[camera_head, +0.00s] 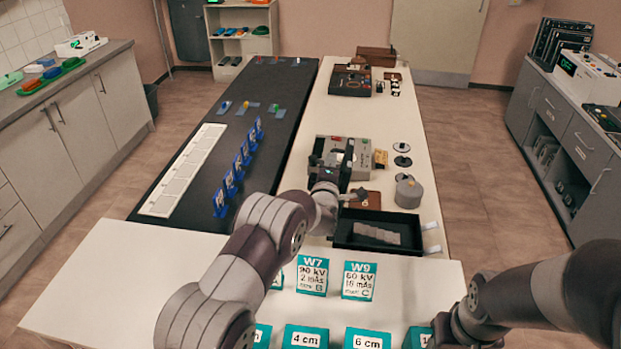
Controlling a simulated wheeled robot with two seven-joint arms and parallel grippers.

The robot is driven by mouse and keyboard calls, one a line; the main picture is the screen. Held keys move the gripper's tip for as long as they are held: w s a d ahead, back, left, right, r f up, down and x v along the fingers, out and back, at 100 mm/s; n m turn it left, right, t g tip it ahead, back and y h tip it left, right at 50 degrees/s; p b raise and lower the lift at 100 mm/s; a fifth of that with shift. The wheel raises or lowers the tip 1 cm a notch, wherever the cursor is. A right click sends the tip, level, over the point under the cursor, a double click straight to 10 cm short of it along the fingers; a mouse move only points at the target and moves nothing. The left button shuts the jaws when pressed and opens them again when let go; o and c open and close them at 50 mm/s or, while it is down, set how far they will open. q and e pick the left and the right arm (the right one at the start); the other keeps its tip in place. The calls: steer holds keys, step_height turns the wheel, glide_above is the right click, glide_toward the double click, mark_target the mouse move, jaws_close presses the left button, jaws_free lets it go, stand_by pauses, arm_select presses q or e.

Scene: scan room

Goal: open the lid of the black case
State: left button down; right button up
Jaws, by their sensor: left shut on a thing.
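My left gripper (329,175) reaches over the middle of the light table and is shut on a small dark thing, mostly hidden by the gripper itself. A dark case with a grey top (363,152) lies right behind it; I cannot tell whether its lid is up. A black, open-topped box (345,241) with light grey pieces inside stands nearer, just right of my left forearm. Another black case-like thing (350,82) lies at the far end of the table. My right arm enters at the lower right; its fingertips do not show.
A round grey weight-like thing (408,192) and a brown block (367,200) stand near the box. Teal cards (312,275) stand on the near table. Blue stands (230,182) and a white strip (183,172) are on the dark left table. Floor is free on both sides.

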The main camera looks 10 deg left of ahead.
arm_select(q)
steer(key=shift+d+f+m, duration=0.15)
steer(key=shift+d+m, duration=0.15)
steer(key=shift+d, duration=0.2)
arm_select(e)
steer(key=shift+a+f, duration=0.15)
steer(key=shift+f, duration=0.25)
arm_select(q)
steer(key=c, duration=1.2)
jaws_free()
steer(key=shift+o, duration=0.2)
steer(key=s+b, duration=0.4)
steer(key=s, duration=0.8)
steer(key=shift+s, duration=0.4)
arm_select(e)
step_height(320, 180, down, 4)
steer(key=shift+f, duration=0.1)
